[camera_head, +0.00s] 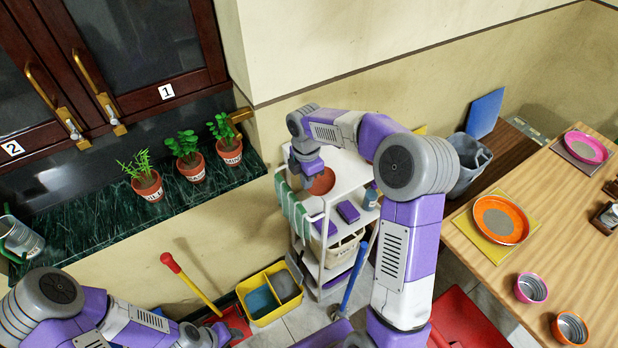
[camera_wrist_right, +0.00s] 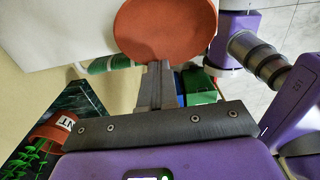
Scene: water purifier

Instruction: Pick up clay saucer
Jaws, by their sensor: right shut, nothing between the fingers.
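The clay saucer (camera_head: 322,181) is a round terracotta dish at the top shelf of the white cart (camera_head: 347,166). It is partly hidden by my right arm in the head view. In the right wrist view the saucer (camera_wrist_right: 165,38) fills the top middle, its flat round face showing. My right gripper (camera_head: 308,176) is at the saucer's left side. Its fingers (camera_wrist_right: 156,72) are shut together with nothing between them, their tips at the saucer's near edge; I cannot tell whether they touch it. My left arm shows at the bottom left, but its gripper is out of view.
Potted herbs (camera_head: 188,158) stand on the dark green counter (camera_head: 90,220) at left. A wooden table (camera_head: 560,230) with an orange plate (camera_head: 501,220) is at right. A yellow bucket (camera_head: 270,292) and a grey bin (camera_head: 467,163) stand near the cart.

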